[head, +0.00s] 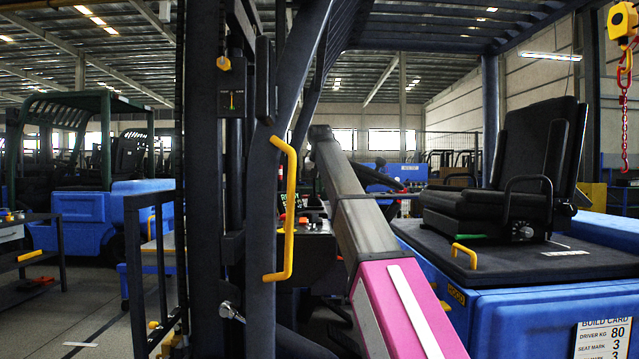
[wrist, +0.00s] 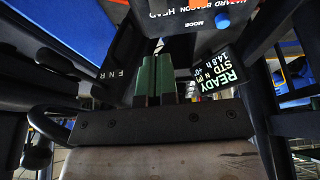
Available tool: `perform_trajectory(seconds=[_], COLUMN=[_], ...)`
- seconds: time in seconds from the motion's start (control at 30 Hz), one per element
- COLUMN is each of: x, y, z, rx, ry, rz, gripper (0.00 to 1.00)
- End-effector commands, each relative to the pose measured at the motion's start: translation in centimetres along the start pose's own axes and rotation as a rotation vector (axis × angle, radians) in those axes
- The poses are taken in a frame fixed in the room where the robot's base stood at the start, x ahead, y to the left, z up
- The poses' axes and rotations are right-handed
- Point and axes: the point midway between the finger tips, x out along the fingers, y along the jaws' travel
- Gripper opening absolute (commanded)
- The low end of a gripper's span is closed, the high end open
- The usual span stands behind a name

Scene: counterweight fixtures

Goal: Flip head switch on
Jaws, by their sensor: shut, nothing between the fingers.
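The head switch itself is not clearly visible. Its printed label HEAD (wrist: 160,8) shows at the top edge of the wrist view, beside BEACON and HAZARD on the dark switch panel (wrist: 185,22). My gripper (wrist: 155,62) has two green fingers, shut together and empty, pointing up the picture towards the panel below the HEAD label. I cannot tell whether the fingertips touch the panel. In the head view my arm reaches into the forklift cab, and my gripper is hidden there. The dash (head: 307,245) is partly seen behind the yellow handle.
A lit READY display (wrist: 224,74) stands close right of my fingers; an F N R label (wrist: 121,73) is to their left. In the head view the yellow grab handle (head: 291,210) on the dark pillar and the black seat (head: 490,190) flank my arm.

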Motion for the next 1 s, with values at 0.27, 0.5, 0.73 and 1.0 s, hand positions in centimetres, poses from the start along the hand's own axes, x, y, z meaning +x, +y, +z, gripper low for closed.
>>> perform_trajectory(seconds=[0.27, 0.5, 0.73, 1.0], x=[5.3, 8.6, 9.6, 9.6], y=[0.0, 0.0, 0.0, 0.0], z=[0.1, 0.6, 0.7, 0.7], rx=[0.0, 0.0, 0.0, 0.0], ry=[-0.002, -0.001, 0.001, 0.001], rz=[0.0, 0.0, 0.0, 0.0], gripper=[0.0, 0.0, 0.0, 0.0])
